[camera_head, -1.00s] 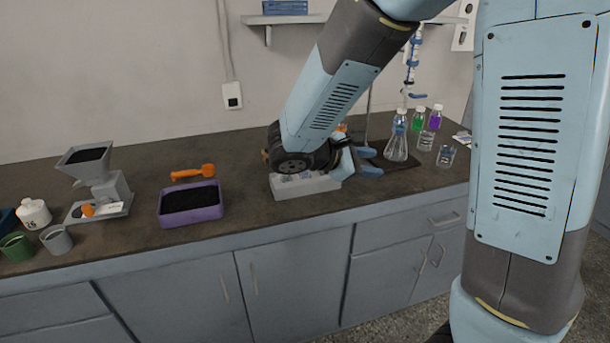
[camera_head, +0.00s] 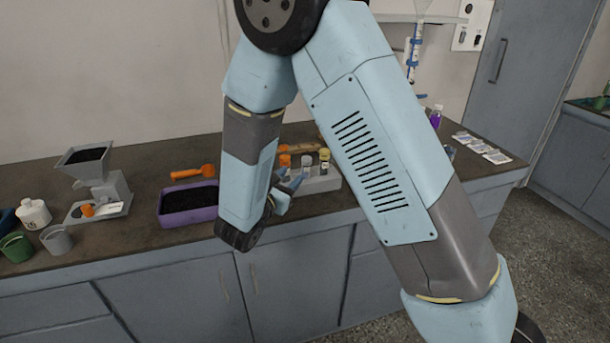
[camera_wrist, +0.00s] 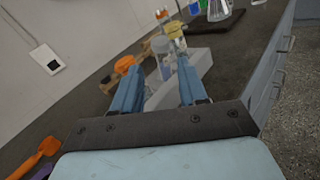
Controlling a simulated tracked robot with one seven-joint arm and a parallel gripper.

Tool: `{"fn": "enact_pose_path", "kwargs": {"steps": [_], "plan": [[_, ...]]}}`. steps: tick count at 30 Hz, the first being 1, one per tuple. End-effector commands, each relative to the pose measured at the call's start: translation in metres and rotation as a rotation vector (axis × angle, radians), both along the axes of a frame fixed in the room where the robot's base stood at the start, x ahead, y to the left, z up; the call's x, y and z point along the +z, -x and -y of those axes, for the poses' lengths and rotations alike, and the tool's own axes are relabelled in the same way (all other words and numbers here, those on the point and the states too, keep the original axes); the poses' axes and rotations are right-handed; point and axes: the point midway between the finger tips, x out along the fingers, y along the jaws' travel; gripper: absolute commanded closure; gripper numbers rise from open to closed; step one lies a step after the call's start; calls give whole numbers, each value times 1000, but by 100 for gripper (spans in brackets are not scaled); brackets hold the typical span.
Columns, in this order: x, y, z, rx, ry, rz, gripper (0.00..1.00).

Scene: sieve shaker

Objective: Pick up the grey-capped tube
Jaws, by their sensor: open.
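The grey-capped tube (camera_head: 307,161) stands upright in a pale rack (camera_head: 325,183) on the bench, between an orange-capped tube (camera_head: 285,161) and a yellow-capped tube (camera_head: 324,157). My gripper (camera_head: 292,186) is at the rack's left front, its blue fingers pointing toward the tubes. In the wrist view, my gripper (camera_wrist: 160,63) is open, with the grey-capped tube (camera_wrist: 160,46) showing ahead between the fingers. An orange cap (camera_wrist: 125,63) shows by the left fingertip. The yellow cap (camera_wrist: 174,30) is farther off. I cannot tell whether the fingers touch anything.
A purple tray of black grains (camera_head: 188,203) lies left of my wrist, with an orange scoop (camera_head: 192,172) behind it. A brown wooden object (camera_wrist: 140,52) lies behind the rack. Glassware (camera_wrist: 217,9) stands beyond. The bench's front edge is close below my wrist.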

Motion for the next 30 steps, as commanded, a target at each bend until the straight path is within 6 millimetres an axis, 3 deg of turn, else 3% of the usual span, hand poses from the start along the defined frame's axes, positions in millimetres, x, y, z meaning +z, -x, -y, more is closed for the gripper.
{"fn": "enact_pose_path", "kwargs": {"steps": [6, 17, 30], "plan": [[0, -32, 18, -3, -1, 0, 58], [-1, -50, 28, -3, -2, -1, 58], [-2, -91, 50, 0, -1, -2, 58]]}}
